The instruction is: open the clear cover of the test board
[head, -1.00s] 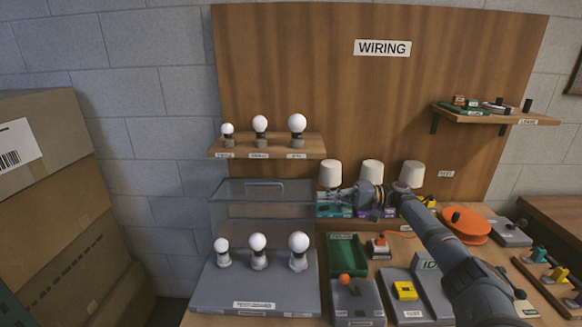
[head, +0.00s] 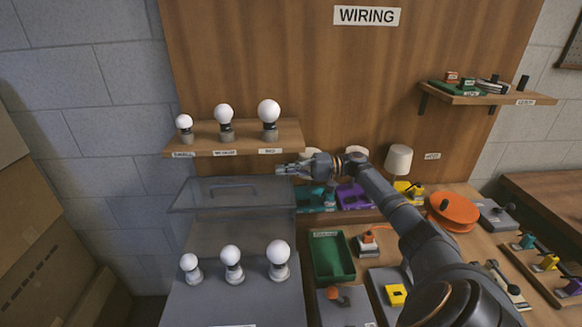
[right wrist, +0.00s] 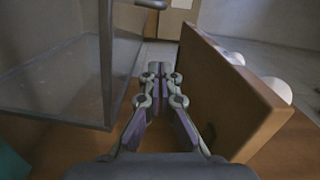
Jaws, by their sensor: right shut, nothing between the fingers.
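The test board (head: 240,303) is a grey base at the lower left of the head view, with three white bulbs on it. Its clear cover (head: 190,196) stands raised behind the bulbs at the board's back, with a handle (head: 228,190) on its upper face. In the right wrist view, the clear cover (right wrist: 60,75) fills the left side and its handle (right wrist: 150,3) is at the top edge. My right gripper (head: 283,169) is shut and empty by the cover's upper right corner, below the bulb shelf. Its fingertips (right wrist: 166,70) show no contact with the cover. My left gripper is out of view.
The wooden bulb shelf (head: 240,141) is close above my right gripper; it shows at the right in the wrist view (right wrist: 235,95). A green tray (head: 331,258), small lamps and an orange disc (head: 453,217) are to the right. Cardboard boxes (head: 40,230) stand at the left.

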